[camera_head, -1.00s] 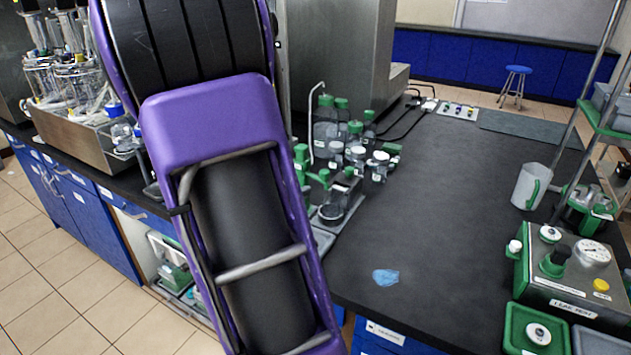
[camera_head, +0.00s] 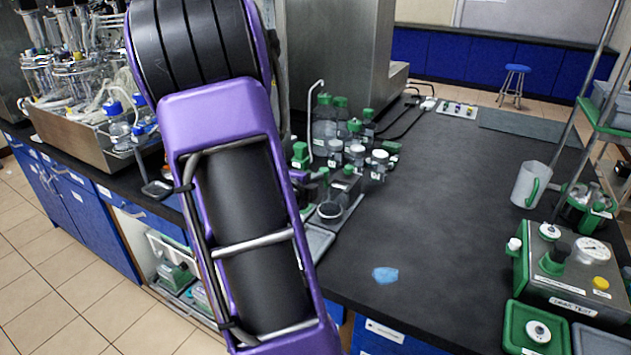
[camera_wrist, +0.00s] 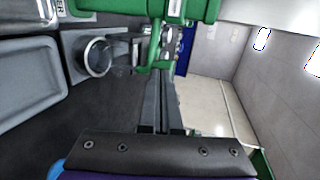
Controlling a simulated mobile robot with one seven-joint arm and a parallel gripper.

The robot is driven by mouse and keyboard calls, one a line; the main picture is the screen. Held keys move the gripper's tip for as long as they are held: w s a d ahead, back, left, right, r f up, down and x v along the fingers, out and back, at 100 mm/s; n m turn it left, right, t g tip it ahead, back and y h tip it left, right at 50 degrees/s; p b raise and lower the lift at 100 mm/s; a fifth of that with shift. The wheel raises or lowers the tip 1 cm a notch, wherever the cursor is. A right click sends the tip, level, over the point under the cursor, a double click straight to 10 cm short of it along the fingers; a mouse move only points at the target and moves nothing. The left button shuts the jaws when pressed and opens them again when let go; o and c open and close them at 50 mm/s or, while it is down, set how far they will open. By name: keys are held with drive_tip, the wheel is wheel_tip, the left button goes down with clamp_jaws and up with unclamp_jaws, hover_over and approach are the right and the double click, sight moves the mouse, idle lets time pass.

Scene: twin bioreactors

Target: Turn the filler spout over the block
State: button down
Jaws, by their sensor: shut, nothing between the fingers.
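A green fitting (camera_wrist: 180,12) crosses the top of the wrist view, and a narrow green arm, which looks like the filler spout (camera_wrist: 154,52), hangs from it. In the head view a green-topped unit (camera_head: 300,155) stands at the bench's left edge, partly behind my arm. My gripper (camera_wrist: 160,78) is shut and empty, its thin dark fingers together just below the green arm's end; I cannot tell whether they touch. In the head view this ring (camera_head: 330,210) sits near the bench edge. My arm hides the gripper there.
Several green-capped bottles (camera_head: 340,125) stand close behind the unit. A grey tray (camera_wrist: 30,75) lies left in the wrist view. A blue patch (camera_head: 385,275) lies on the mostly clear dark bench (camera_head: 440,210). A leak-test box (camera_head: 570,275) and a jug (camera_head: 531,185) are at right.

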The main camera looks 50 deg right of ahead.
drive_tip(key=shift+s+d+b, duration=0.25)
drive_tip(key=shift+d+b, duration=0.4)
drive_tip(key=shift+b, duration=0.35)
drive_tip(key=shift+s+d+b, duration=0.2)
drive_tip(key=shift+d+b, duration=0.4)
drive_tip(key=shift+b, duration=0.4)
drive_tip(key=shift+s, duration=0.1)
